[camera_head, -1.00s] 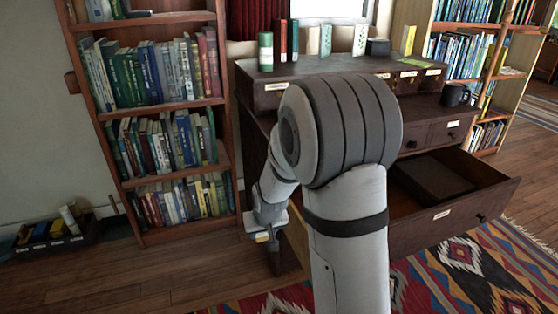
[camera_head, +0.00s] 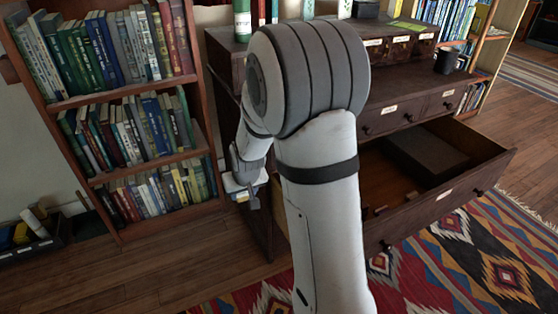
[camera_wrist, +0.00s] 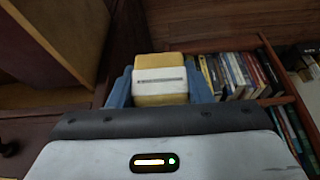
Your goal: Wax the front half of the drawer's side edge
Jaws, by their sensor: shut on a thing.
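The open drawer (camera_head: 440,203) of the dark desk sticks out at right in the head view. Its far inside and front panel show; my arm hides its left side edge. My gripper (camera_head: 246,192) hangs low left of the drawer, in front of the desk's left end. In the wrist view, my gripper (camera_wrist: 160,92) has its blue fingers shut on a yellow wax block (camera_wrist: 160,98) with a white band. A wooden panel with a pale edge, apparently the drawer's side (camera_wrist: 50,38), is at upper left, apart from the block.
A tall bookshelf (camera_head: 128,180) stands close left of my gripper. A dark box (camera_head: 427,153) lies in the drawer. A green and white can (camera_head: 242,20) and a black mug (camera_head: 446,61) stand on the desk. A patterned rug (camera_head: 470,255) covers the floor in front.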

